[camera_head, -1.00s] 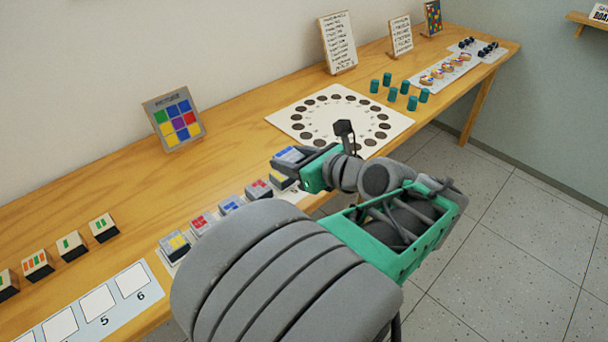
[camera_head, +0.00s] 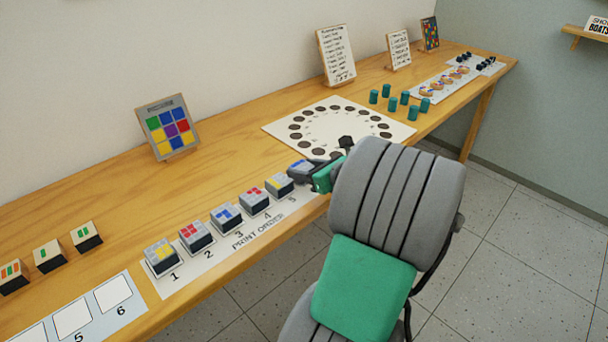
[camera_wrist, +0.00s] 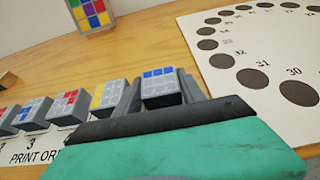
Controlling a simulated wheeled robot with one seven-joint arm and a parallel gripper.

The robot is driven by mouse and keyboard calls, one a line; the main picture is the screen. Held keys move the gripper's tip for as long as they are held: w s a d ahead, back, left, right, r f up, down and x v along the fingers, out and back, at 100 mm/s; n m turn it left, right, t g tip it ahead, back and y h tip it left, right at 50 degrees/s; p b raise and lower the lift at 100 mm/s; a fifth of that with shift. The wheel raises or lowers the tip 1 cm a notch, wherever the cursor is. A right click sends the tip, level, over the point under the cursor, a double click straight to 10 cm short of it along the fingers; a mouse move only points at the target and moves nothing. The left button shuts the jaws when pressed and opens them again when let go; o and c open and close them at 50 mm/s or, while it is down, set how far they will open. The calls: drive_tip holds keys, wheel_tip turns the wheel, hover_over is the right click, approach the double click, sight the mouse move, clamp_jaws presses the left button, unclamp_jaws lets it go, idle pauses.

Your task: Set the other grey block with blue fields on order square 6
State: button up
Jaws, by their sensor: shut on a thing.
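The grey block with blue fields (camera_head: 300,166) is in my gripper (camera_head: 313,170), and it shows between the fingers in the wrist view (camera_wrist: 158,86). It is beside the yellow-field block (camera_head: 280,184) on square 5, at the right end of the print order strip (camera_head: 208,277). Square 6 is hidden by my gripper and the block, so I cannot tell whether the block touches it. The other grey block with blue fields (camera_head: 226,217) stands on square 3.
Blocks with red fields (camera_head: 196,236) (camera_head: 254,200) stand on squares 2 and 4, and a yellow-field block (camera_head: 161,256) on square 1. A white board with dark circles (camera_head: 300,112) lies behind my gripper. A colour-grid picture (camera_head: 168,128) stands at the back.

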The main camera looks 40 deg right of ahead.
drive_tip(key=shift+f+p, duration=0.1)
drive_tip(key=shift+p, duration=0.2)
drive_tip(key=o, duration=1.1)
drive_tip(key=shift+b, duration=0.3)
drive_tip(key=p+v, duration=0.2)
drive_tip(key=v, duration=0.3)
drive_tip(key=p+v, duration=0.1)
drive_tip(key=v, duration=0.5)
drive_tip(key=shift+r+p, duration=0.25)
drive_tip(key=shift+p, duration=0.1)
drive_tip(key=shift+s+r, duration=0.1)
drive_tip(key=shift+s, duration=0.35)
